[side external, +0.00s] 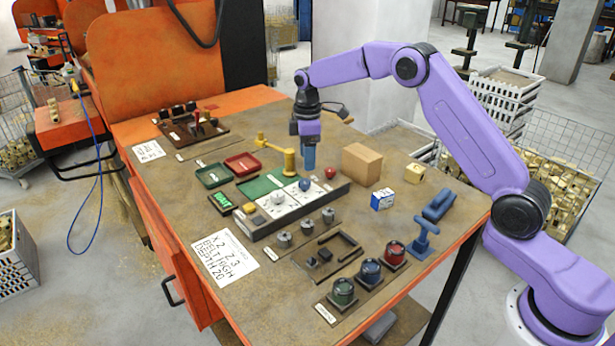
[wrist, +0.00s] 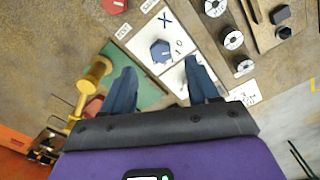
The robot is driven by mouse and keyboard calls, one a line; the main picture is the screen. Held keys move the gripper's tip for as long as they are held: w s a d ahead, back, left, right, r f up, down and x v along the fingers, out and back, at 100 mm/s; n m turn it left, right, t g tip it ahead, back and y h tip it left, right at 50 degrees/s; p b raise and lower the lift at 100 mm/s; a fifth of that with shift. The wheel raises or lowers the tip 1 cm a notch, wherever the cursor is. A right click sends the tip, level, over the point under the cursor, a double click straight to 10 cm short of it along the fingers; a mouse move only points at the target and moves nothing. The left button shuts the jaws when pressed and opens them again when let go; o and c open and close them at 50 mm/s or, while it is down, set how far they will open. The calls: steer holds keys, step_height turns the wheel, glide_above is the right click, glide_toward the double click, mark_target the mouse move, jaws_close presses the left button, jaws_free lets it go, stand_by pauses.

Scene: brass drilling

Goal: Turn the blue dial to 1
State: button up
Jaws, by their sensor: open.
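The blue dial (side external: 305,185) sits on a white marked panel on top of a dark box on the bench. In the wrist view the blue dial (wrist: 160,51) is a faceted knob with an X and small figures printed around it. Which figure it points to is too small to tell. My gripper (side external: 309,165) points down, above and slightly behind the blue dial. In the wrist view my gripper (wrist: 160,66) is open and empty, with one blue finger to each side below the dial, not visibly touching it.
A yellow post-like fixture (side external: 289,162) stands close to my gripper. A white dial (side external: 278,197) shares the panel, and a red knob (side external: 330,173) is nearby. A cardboard box (side external: 361,164) stands to the right. Green, blue and red knobs line the front edge.

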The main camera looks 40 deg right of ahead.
mark_target(308, 181)
step_height(308, 181, down, 7)
steer(key=shift+f, duration=0.1)
stand_by(0.4)
steer(key=c, duration=1.1)
